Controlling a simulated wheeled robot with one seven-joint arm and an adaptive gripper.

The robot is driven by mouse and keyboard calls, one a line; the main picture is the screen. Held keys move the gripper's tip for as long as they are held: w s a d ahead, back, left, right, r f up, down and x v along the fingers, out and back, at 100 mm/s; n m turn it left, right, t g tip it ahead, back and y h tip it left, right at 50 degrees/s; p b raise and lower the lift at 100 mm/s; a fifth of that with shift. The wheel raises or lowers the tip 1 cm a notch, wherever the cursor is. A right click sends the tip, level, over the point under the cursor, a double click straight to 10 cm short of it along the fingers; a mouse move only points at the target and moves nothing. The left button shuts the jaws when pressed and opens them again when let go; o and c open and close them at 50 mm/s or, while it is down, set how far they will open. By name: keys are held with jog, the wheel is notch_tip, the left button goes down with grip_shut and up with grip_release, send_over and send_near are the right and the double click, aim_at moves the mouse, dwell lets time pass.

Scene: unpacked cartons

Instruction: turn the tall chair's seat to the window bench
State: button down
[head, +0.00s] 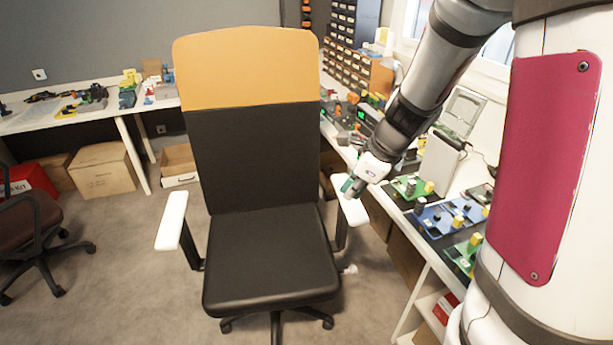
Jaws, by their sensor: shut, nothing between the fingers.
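The tall chair (262,150) stands upright in the middle of the head view, with a black backrest topped by an orange panel. Its black seat (270,258) faces toward me. It has white armrests, one on the left (172,220) and one on the right (350,202). My gripper (348,190) is shut and empty at the right armrest, at its far end. I cannot tell whether it touches the armrest. The window bench (428,240) runs along the right side under the window, partly hidden by my arm.
Circuit boards and small parts crowd the bench on the right. A second, dark chair (38,228) stands at the far left. A white table (60,118) lines the back wall, with cartons (102,170) beneath it. Grey floor is clear left of the tall chair.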

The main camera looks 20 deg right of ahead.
jog(key=w+d+f+m+g+h+b, duration=0.1)
jog(key=w+d+f+m+b, duration=0.15)
jog(key=d+f+m, duration=0.55)
jog(key=w+d+f+m+h+b, duration=0.1)
jog(key=w+d+f+m+b, duration=0.2)
jog(key=f, duration=0.8)
jog(key=w+d+b+x, duration=0.1)
jog(key=w+x, duration=0.1)
jog(key=x, duration=0.8)
jog(key=shift+d+b, duration=0.15)
jog(key=shift+b, duration=0.2)
jog(key=shift+w+d+r, duration=0.1)
jog(key=shift+w, duration=0.1)
